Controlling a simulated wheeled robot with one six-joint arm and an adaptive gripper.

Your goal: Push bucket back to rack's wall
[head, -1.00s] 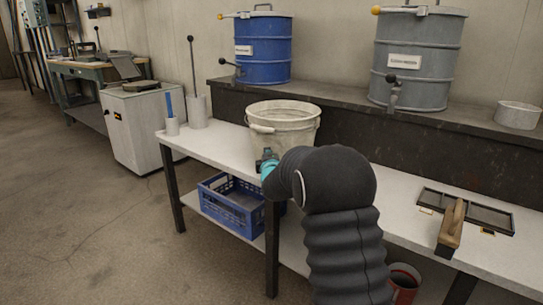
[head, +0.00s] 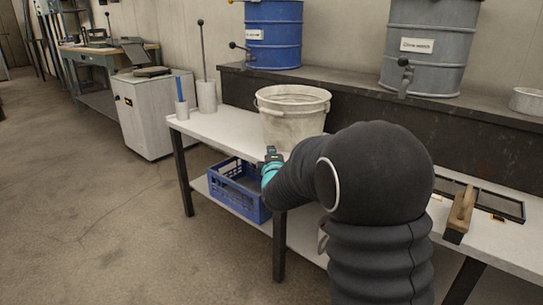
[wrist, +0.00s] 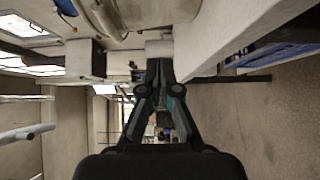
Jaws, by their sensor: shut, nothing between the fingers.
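The bucket (head: 290,122) is a pale, worn tub with a thick rim and a handle. In the head view it stands upright on the white rack top (head: 223,127), close to the dark rack wall (head: 348,122) behind it. I cannot tell whether it touches that wall. My gripper (head: 271,155) is at the rack's front edge, below and in front of the bucket, partly hidden by my arm. In the wrist view my gripper (wrist: 159,66) has its fingertips together with nothing between them. A pale curved surface, apparently the bucket (wrist: 140,12), is at the top there.
A blue drum (head: 273,38) and a grey drum (head: 428,50) stand on the ledge behind. Two upright holders (head: 206,97) stand left of the bucket. A wooden-handled tool (head: 461,212) lies at right. A blue crate (head: 238,190) sits on the lower shelf.

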